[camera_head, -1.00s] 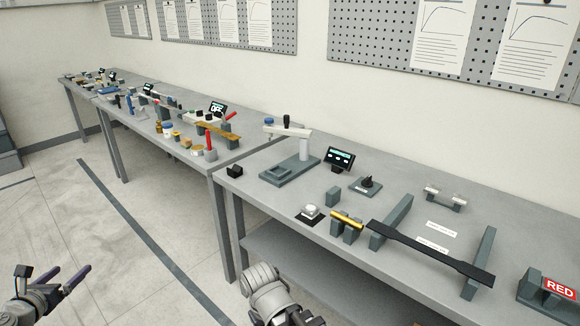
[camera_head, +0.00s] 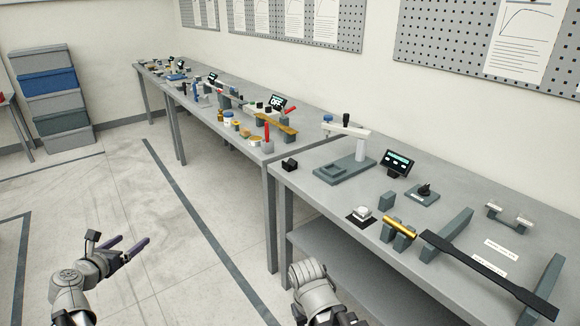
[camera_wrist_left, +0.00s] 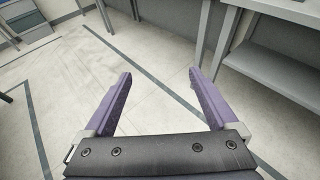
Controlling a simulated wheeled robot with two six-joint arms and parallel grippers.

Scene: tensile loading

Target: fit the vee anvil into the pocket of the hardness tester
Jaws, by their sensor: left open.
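The hardness tester (camera_head: 355,165) stands at the near left part of the right-hand bench. My left gripper (camera_head: 131,243) is open and empty over the floor, far left of the bench. Its purple fingers are wide apart in the left wrist view (camera_wrist_left: 160,85).
A display (camera_head: 398,163), a dark knob unit (camera_head: 423,194), a brass bar on blocks (camera_head: 400,228) and a long black bar (camera_head: 485,272) occupy the bench. Another crowded bench (camera_head: 222,122) continues behind. Stacked bins (camera_head: 50,100) stand far left. The floor between is clear.

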